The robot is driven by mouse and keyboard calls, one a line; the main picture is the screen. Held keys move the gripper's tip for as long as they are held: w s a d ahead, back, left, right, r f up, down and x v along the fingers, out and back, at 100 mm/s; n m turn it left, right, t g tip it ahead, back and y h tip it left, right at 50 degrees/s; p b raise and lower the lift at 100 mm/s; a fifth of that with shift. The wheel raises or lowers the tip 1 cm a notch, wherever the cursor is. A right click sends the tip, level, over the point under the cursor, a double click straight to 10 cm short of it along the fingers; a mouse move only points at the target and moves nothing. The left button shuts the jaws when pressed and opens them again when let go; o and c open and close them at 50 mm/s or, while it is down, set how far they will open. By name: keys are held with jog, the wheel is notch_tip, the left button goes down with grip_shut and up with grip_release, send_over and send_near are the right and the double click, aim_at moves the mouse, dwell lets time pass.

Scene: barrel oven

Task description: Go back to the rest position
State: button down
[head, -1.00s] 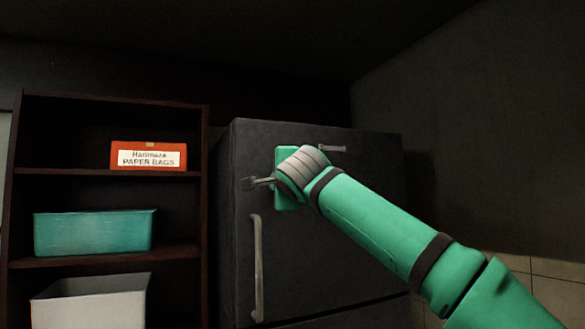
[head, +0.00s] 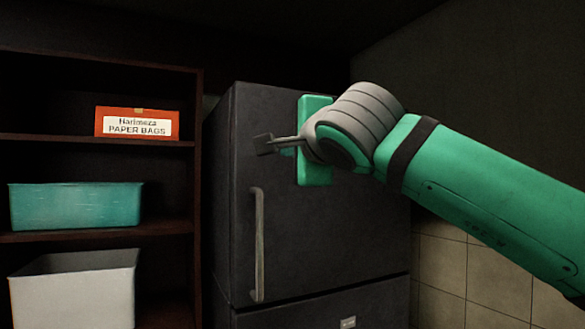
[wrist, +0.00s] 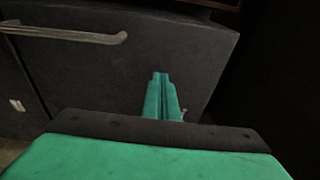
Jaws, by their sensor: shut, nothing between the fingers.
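My gripper (head: 265,145) is at the end of my green and grey arm, in front of the upper part of a dark refrigerator-like cabinet (head: 325,240). It points to the left in the head view. Its fingers are closed together with nothing between them, and they show as two green fingers side by side in the wrist view (wrist: 161,97). The cabinet's upper door is closed, and its vertical metal handle (head: 258,245) is below the gripper. The handle also shows at the upper left of the wrist view (wrist: 70,34), apart from the fingers.
A dark shelf unit (head: 198,170) stands to the left. It holds an orange paper bags box (head: 136,112), a teal bin (head: 75,206) and a white bin (head: 75,290). A tiled wall (head: 445,265) is at the right. The space between gripper and shelf looks open.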

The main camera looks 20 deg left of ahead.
jog(key=s+d+f+n+t, duration=0.4)
jog(key=f+n, duration=0.6)
jog(key=f, duration=0.7)
jog(key=s+d+f+n+t, duration=0.25)
jog(key=d+f+n, duration=0.25)
jog(key=f+n, duration=0.8)
jog(key=s+d+f+n+t, duration=0.3)
jog(key=d+f+n+t, duration=0.3)
jog(key=f, duration=1.4)
jog(key=s+d+f+m+g+h, duration=0.2)
jog(key=s+f+m+h, duration=0.4)
jog(key=f, duration=0.4)
jog(key=s+d+f+m+g+h, duration=0.1)
jog(key=s+f+m+g+h, duration=0.3)
jog(key=s+f+m, duration=0.55)
jog(key=s+d+f+m+g, duration=0.1)
jog(key=s+d+f+g, duration=0.1)
jog(key=s+f, duration=0.4)
jog(key=s+d+f+m+g+h, duration=0.1)
jog(key=s+f, duration=0.5)
jog(key=s, duration=0.6)
jog(key=shift+d+m+g+h, duration=0.3)
jog(key=shift+d+m+g, duration=0.5)
jog(key=shift+g, duration=0.35)
jog(key=shift+d+f, duration=0.1)
jog(key=shift+f, duration=0.05)
